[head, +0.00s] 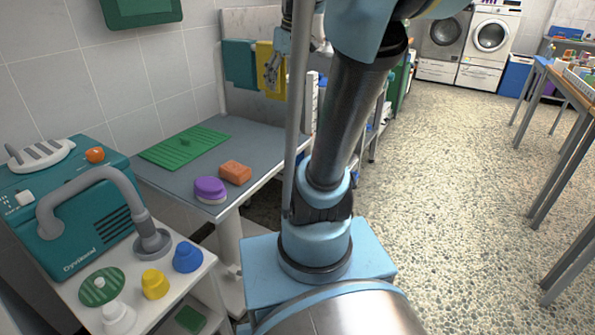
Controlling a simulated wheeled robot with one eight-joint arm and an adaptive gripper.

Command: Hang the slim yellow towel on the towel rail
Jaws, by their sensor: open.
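The slim yellow towel (265,54) hangs upright at the far end of the grey-topped table, in the upper middle of the head view. It is just right of a wider teal towel (239,64). The rail under the towels is too small and covered to make out clearly. My gripper (271,78) is open, with its fingers in front of the yellow towel and hiding part of it. I cannot tell whether the fingers touch the cloth.
The grey-topped table (192,174) holds a green mat (185,146), a purple brush (210,190) and an orange sponge (235,172). A teal machine (75,225) stands at the left. Open floor (450,190) lies to the right, before another table (570,92).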

